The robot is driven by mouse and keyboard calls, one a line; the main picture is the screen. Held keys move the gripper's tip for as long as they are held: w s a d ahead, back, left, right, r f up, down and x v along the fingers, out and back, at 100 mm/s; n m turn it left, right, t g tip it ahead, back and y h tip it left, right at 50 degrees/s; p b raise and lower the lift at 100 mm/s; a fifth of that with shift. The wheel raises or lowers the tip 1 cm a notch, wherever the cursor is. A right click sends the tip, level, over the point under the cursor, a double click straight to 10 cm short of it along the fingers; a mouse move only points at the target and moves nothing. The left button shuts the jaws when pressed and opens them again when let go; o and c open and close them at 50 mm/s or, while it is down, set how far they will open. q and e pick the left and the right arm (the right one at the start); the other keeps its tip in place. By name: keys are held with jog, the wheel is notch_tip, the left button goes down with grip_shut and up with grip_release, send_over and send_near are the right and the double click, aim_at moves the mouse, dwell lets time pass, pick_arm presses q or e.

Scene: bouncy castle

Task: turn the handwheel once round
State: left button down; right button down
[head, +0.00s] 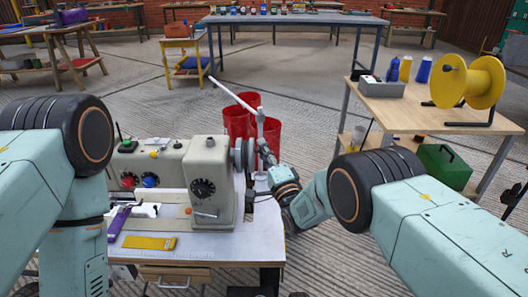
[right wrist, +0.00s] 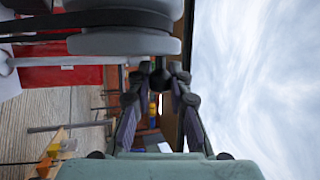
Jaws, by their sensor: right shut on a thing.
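The handwheel (head: 239,154) is a grey disc on the right end of a beige sewing machine (head: 209,180), seen nearly edge-on. In the right wrist view the handwheel (right wrist: 125,25) fills the top left, with a dark belt beside it. My right gripper (head: 266,153) reaches in from the right beside the wheel. In the right wrist view its two dark fingers (right wrist: 160,76) come together on a small dark handle at the wheel's side. The fingers hide much of the handle. My left arm shows at the left, but its gripper does not.
The white sewing table (head: 185,246) carries a yellow cloth (head: 149,242) and a purple item (head: 118,222). Red bins (head: 235,122) and a thin pale pole stand close behind the wheel. A wooden table (head: 428,112) with a yellow spool (head: 468,82) is at the right.

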jog(key=shift+a, duration=0.1)
jog(key=c, duration=1.2)
grip_release()
jog(key=shift+s, duration=0.1)
jog(key=v, duration=1.2)
jog(key=shift+r, duration=0.1)
